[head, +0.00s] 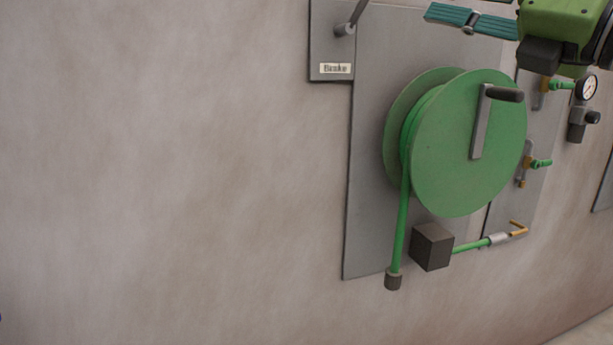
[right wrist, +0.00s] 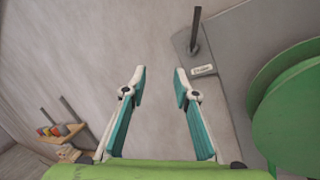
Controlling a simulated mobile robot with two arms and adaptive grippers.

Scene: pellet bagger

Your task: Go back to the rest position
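My right gripper (head: 430,14) is at the top right of the head view, its teal fingers pointing left in front of the wall panel. In the right wrist view my right gripper (right wrist: 160,76) is open, with nothing between its fingertips. The green hose reel (head: 468,145) with its crank handle (head: 481,120) hangs on the wall below it. The reel's edge (right wrist: 290,115) also shows at the right of the right wrist view. My left gripper is in neither view.
The plate labelled "Brake" (head: 335,69) carries a lever (head: 346,27). A green hose (head: 399,230) hangs from the reel, beside a dark block (head: 432,247). A gauge (head: 586,88) is at right. A wooden shelf (right wrist: 62,137) holds coloured items. The wall at left is bare.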

